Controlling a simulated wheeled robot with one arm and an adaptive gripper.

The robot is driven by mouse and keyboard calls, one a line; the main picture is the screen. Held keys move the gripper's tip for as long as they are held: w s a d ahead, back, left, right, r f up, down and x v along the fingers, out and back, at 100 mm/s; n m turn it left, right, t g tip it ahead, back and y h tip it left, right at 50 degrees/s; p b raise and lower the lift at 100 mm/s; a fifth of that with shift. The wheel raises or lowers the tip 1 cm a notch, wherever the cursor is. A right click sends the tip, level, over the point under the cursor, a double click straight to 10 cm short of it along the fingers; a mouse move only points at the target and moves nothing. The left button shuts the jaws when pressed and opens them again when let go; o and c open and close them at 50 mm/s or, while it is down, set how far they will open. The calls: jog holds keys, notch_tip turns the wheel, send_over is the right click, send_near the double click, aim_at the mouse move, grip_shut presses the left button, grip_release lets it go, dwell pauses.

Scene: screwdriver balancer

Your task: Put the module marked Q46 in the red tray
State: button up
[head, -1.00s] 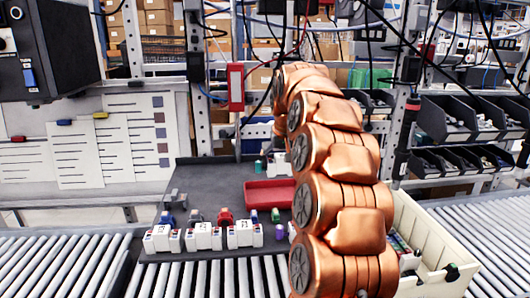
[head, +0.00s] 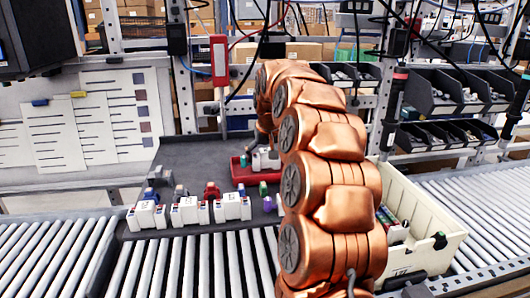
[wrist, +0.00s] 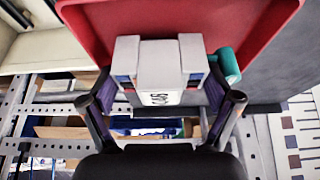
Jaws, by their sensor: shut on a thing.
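My gripper (wrist: 160,98) is shut on a white module (wrist: 160,62) with red and blue end blocks. The label on its face looks like Q46, turned over in the wrist view. The red tray (wrist: 105,22) lies behind the module in the wrist view, and the module overlaps it. In the head view the module (head: 266,158) is at the right part of the red tray (head: 237,172); I cannot tell whether it touches the floor of the tray. My arm hides the tray's right end in the head view.
Several other white modules (head: 190,211) stand in a row at the grey bench's front edge, with small coloured parts behind them. A teal cylinder (wrist: 229,66) is close beside the held module. A cream bin (head: 433,250) stands at right. Roller conveyors (head: 190,265) run in front.

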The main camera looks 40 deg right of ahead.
jog(key=shift+f, duration=0.4)
jog(key=o, duration=1.3)
jog(key=v, duration=1.2)
jog(key=shift+a, duration=0.1)
